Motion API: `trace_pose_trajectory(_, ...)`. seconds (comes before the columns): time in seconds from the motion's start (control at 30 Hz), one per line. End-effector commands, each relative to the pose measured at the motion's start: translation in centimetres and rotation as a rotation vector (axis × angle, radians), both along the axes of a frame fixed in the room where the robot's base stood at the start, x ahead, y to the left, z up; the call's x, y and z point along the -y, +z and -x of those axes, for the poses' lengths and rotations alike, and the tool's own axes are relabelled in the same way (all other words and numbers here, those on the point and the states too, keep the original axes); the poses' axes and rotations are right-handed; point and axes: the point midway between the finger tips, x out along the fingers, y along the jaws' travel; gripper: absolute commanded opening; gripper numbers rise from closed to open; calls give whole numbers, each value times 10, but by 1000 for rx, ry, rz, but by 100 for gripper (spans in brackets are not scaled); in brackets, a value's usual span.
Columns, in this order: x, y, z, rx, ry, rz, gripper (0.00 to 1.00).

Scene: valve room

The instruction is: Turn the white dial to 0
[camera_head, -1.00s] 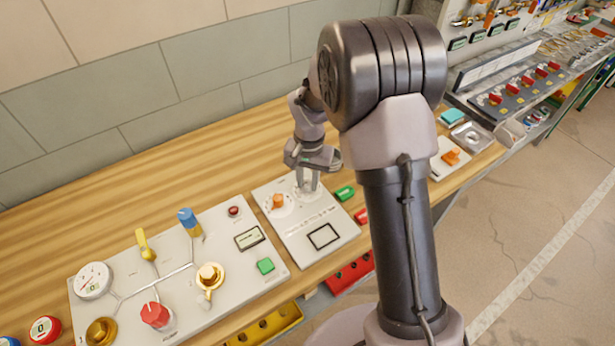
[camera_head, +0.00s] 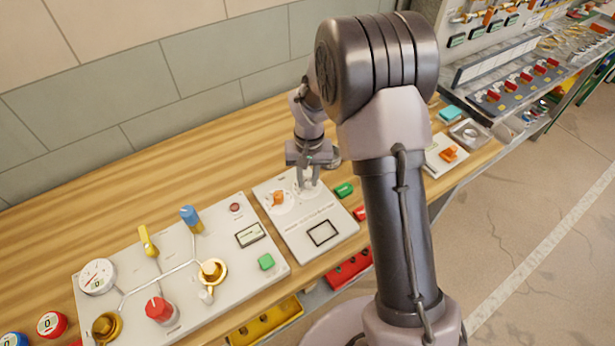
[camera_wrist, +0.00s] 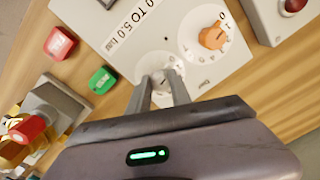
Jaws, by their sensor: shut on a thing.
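The white dial (camera_wrist: 158,63) sits on a pale panel (camera_wrist: 118,28), beside an orange knob (camera_wrist: 213,37) on its own round scale. In the wrist view my gripper (camera_wrist: 161,80) is shut on the white dial's knob, with one finger on each side. The fingers hide part of the dial's scale, and I cannot tell which number it points to. In the head view my gripper (camera_head: 308,183) comes down on the panel (camera_head: 287,228) just right of the orange knob (camera_head: 278,197); the dial is mostly hidden between the fingers there.
A green block (camera_head: 344,190) and a red block (camera_head: 360,214) lie right of the panel. A larger panel with a red knob (camera_head: 160,309), a yellow lever (camera_head: 147,240) and a blue knob (camera_head: 189,216) stands at left. Bare wooden table lies behind.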

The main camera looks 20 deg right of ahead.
Motion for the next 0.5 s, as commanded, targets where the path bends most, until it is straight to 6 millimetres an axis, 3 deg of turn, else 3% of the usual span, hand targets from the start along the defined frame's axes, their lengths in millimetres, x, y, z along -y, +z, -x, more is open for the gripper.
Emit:
trace_pose_trajectory(0.13,0,0,-1,2,1,0,0)
trace_pose_trajectory(0.17,0,0,-1,2,1,0,27)
trace_pose_trajectory(0.27,0,0,0,1,0,0,46)
trace_pose_trajectory(0.5,0,0,0,1,0,0,47)
